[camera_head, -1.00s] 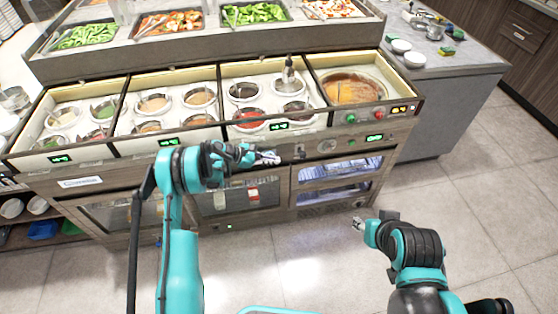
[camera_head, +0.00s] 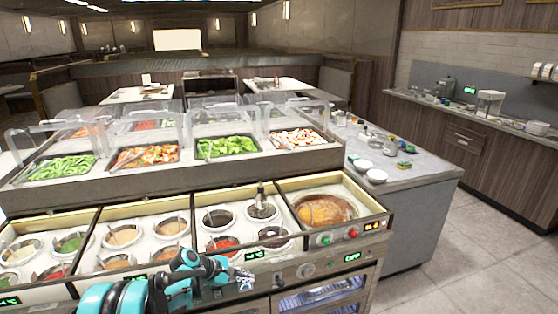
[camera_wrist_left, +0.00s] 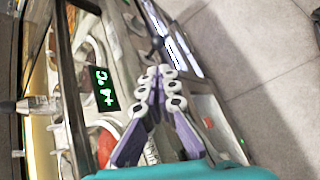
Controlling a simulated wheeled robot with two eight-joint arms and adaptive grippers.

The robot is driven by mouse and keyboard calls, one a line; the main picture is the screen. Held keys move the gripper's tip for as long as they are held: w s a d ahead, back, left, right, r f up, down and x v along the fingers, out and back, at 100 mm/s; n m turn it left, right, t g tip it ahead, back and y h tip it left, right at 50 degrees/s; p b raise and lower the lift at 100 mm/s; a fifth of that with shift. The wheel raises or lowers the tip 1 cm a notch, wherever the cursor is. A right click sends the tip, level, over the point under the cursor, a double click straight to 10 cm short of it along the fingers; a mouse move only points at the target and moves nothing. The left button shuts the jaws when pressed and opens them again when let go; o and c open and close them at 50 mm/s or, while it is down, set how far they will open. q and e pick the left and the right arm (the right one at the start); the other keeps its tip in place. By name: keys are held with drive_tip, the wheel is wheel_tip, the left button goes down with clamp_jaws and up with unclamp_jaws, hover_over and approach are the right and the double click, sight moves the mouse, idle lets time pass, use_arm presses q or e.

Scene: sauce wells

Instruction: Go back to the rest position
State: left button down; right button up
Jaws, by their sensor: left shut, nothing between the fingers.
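My left gripper (camera_head: 245,279) is in front of the sauce counter's front panel in the head view, low in the picture, below the wells. It is shut and empty. In the left wrist view its fingers (camera_wrist_left: 158,42) reach up along the counter front, close to a green digital display (camera_wrist_left: 104,88). My right gripper is outside the head view.
The counter (camera_head: 330,240) holds several round sauce wells and a larger soup pot (camera_head: 325,209). Behind it are trays of vegetables (camera_head: 226,147) under clear guards. A grey side counter (camera_head: 415,180) with white bowls (camera_head: 376,176) stands right. Floor (camera_head: 480,220) is clear at right.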

use_arm(q)
drive_tip(key=s+a+r+m+y, duration=0.2)
drive_tip(key=s+r+m+y, duration=0.2)
drive_tip(key=s+r+m, duration=0.75)
drive_tip(key=s+a+m+t+y, duration=0.1)
drive_tip(key=s+a+m+y, duration=0.1)
drive_tip(key=s, duration=0.9)
drive_tip(key=s+a+m+t+y, duration=0.1)
drive_tip(key=s+a+m+y, duration=0.1)
drive_tip(key=s, duration=0.9)
drive_tip(key=shift+s+a+r+m, duration=0.3)
drive_tip(key=shift+r+m, duration=0.1)
drive_tip(key=shift+m, duration=0.05)
